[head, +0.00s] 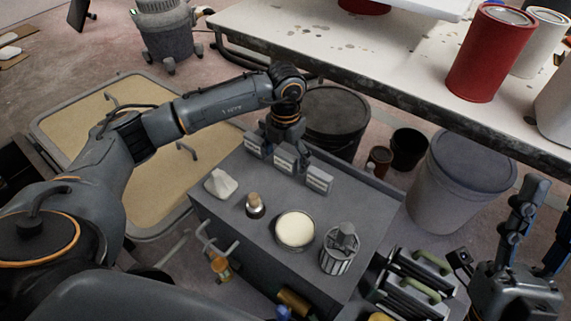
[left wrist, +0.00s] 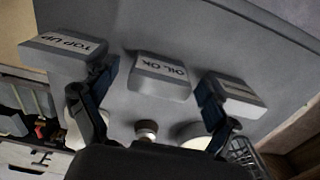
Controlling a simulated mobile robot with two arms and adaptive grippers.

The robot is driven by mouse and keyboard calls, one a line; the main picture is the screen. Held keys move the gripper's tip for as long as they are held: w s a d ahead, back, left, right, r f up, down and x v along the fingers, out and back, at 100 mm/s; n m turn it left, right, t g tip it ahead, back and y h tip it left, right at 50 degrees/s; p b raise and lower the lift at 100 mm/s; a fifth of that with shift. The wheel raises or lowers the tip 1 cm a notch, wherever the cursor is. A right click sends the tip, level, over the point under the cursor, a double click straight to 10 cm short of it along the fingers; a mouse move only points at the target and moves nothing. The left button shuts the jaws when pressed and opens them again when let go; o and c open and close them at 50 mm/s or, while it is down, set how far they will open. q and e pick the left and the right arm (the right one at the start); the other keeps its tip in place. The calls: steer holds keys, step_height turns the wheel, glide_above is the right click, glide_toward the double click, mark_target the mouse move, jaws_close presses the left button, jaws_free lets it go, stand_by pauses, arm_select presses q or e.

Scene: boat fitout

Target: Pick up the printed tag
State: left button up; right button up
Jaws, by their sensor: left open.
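Three small grey printed tags stand in a row at the back of a grey worktop. The left tag (head: 256,143) reads "TOP UP" in the left wrist view (left wrist: 62,48). The middle tag (head: 285,160) reads "OIL OK" in the left wrist view (left wrist: 161,76). The right tag (head: 319,180) also shows in the left wrist view (left wrist: 240,97); its print is unreadable. My left gripper (left wrist: 158,78) is open and empty, its fingers apart on either side of the middle tag; I cannot tell whether they touch any tag. My right gripper (head: 540,205) is open at the right edge, away from the tags.
On the worktop (head: 225,207) stand a white lump (head: 220,184), a corked bottle (head: 255,206), a round tin (head: 295,230) and a wire basket (head: 340,250). Buckets (head: 458,180) stand behind, below a white table (head: 370,45). A tool caddy (head: 415,280) is at front right.

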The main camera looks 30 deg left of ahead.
arm_select(q)
steer(key=shift+f, duration=0.3)
steer(key=c, duration=1.2)
steer(key=shift+r, duration=0.15)
